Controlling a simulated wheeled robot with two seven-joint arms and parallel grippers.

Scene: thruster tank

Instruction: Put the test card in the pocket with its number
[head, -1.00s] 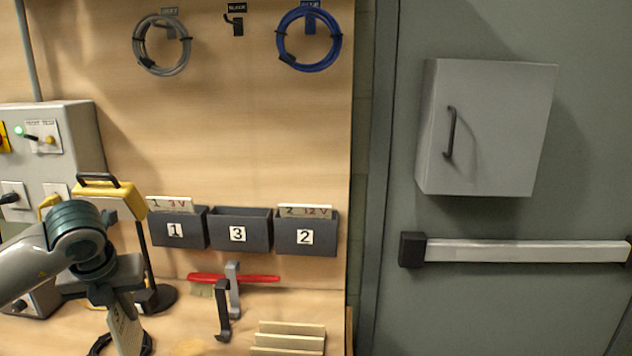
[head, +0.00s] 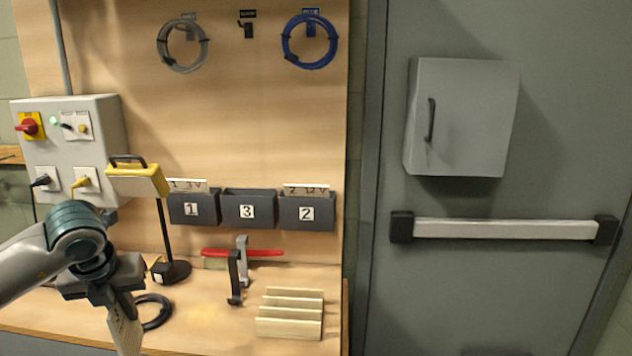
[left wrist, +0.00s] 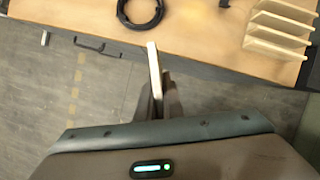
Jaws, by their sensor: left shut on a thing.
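My left gripper (head: 112,297) is shut on a pale test card (head: 124,330), which hangs down from the fingers in front of the workbench. The card also shows edge-on between the fingers in the left wrist view (left wrist: 154,70); its number cannot be read. Three dark pockets are on the wooden back panel: pocket 1 (head: 178,210) at left, pocket 3 (head: 265,211) in the middle, pocket 2 (head: 322,213) at right. Pocket 1 holds a card (head: 187,185) marked 1, and pocket 2 holds a card (head: 305,190) marked 2. Pocket 3 shows no card. My right gripper is out of view.
A yellow lamp-like device (head: 138,181) on a stand is left of the pockets. On the bench are a black cable coil (head: 152,323), a red-handled brush (head: 255,253), dark and grey upright brackets (head: 234,278) and a slotted wooden rack (head: 290,325). A grey door (head: 450,300) is at right.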

